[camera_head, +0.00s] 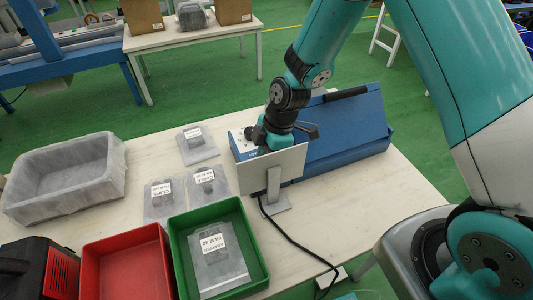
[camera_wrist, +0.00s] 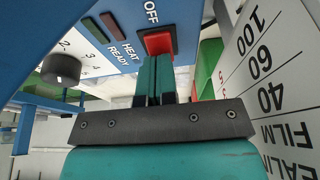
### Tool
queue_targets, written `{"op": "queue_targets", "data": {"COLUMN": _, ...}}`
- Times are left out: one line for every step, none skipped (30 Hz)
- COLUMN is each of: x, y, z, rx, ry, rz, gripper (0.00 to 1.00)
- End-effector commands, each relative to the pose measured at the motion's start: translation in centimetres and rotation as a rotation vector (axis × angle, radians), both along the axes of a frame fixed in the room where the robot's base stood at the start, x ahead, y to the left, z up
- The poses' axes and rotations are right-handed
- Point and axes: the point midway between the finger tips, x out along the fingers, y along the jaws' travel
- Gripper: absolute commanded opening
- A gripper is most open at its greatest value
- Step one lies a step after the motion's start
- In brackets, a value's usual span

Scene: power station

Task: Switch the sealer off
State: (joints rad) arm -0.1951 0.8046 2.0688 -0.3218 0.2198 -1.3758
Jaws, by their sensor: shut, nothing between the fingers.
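The sealer (camera_head: 345,128) is a long blue machine with a black handle on the table. Its front panel is largely hidden by my arm in the head view. In the wrist view, the panel has a red switch (camera_wrist: 158,41) with the word OFF beside it, and a black dial (camera_wrist: 61,70). Two dark indicators marked HEAT and READY sit between them. My gripper (camera_wrist: 155,62) is shut and empty, its fingertips at the switch's near edge. I cannot tell whether they touch it. The gripper also shows at the panel in the head view (camera_head: 258,134).
A white board (camera_head: 271,172) on a stand is close beside my gripper. A green bin (camera_head: 178,249) holds a labelled packet. A red bin (camera_head: 127,262), a grey tray (camera_head: 65,186) and several labelled packets lie to the left.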

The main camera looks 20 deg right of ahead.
Motion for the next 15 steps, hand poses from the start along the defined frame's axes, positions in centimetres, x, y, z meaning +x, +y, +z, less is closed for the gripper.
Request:
{"op": "queue_targets", "data": {"x": 0.0, "y": 0.0, "z": 0.6, "rx": 0.0, "ry": -0.001, "rz": 0.001, "gripper": 0.0}}
{"op": "queue_targets", "data": {"x": 0.0, "y": -0.1, "z": 1.0, "rx": 0.0, "ry": -0.001, "rz": 0.001, "gripper": 0.0}}
{"op": "queue_targets", "data": {"x": 0.0, "y": -0.1, "z": 1.7, "rx": 0.0, "ry": -0.002, "rz": 0.003, "gripper": 0.0}}
{"op": "queue_targets", "data": {"x": 0.0, "y": -0.1, "z": 2.2, "rx": 0.0, "ry": -0.001, "rz": 0.004, "gripper": 0.0}}
{"op": "queue_targets", "data": {"x": 0.0, "y": -0.2, "z": 2.9, "rx": 0.0, "ry": -0.002, "rz": 0.005, "gripper": 0.0}}
{"op": "queue_targets", "data": {"x": 0.1, "y": -0.2, "z": 3.8, "rx": 0.0, "ry": -0.002, "rz": 0.007, "gripper": 0.0}}
{"op": "queue_targets", "data": {"x": 0.1, "y": -0.3, "z": 4.5, "rx": 0.0, "ry": -0.002, "rz": 0.008, "gripper": 0.0}}
{"op": "queue_targets", "data": {"x": 0.1, "y": -0.5, "z": 4.9, "rx": 0.0, "ry": -0.005, "rz": 0.008, "gripper": 0.0}}
{"op": "queue_targets", "data": {"x": 0.3, "y": -1.2, "z": 5.0, "rx": 0.0, "ry": -0.006, "rz": 0.005, "gripper": 0.0}}
{"op": "queue_targets", "data": {"x": 0.3, "y": -1.7, "z": 5.5, "rx": 0.0, "ry": -0.006, "rz": 0.005, "gripper": 0.0}}
{"op": "queue_targets", "data": {"x": 0.3, "y": -2.2, "z": 6.0, "rx": 0.001, "ry": -0.007, "rz": 0.004, "gripper": 0.0}}
{"op": "queue_targets", "data": {"x": 0.4, "y": -2.7, "z": 6.8, "rx": 0.0, "ry": -0.006, "rz": 0.004, "gripper": 0.0}}
{"op": "queue_targets", "data": {"x": 0.4, "y": -3.1, "z": 7.3, "rx": 0.001, "ry": -0.006, "rz": 0.004, "gripper": 0.0}}
{"op": "queue_targets", "data": {"x": 0.4, "y": -3.5, "z": 7.9, "rx": 0.002, "ry": -0.007, "rz": 0.006, "gripper": 0.0}}
{"op": "queue_targets", "data": {"x": 0.5, "y": -4.0, "z": 8.5, "rx": 0.001, "ry": -0.005, "rz": 0.007, "gripper": 0.0}}
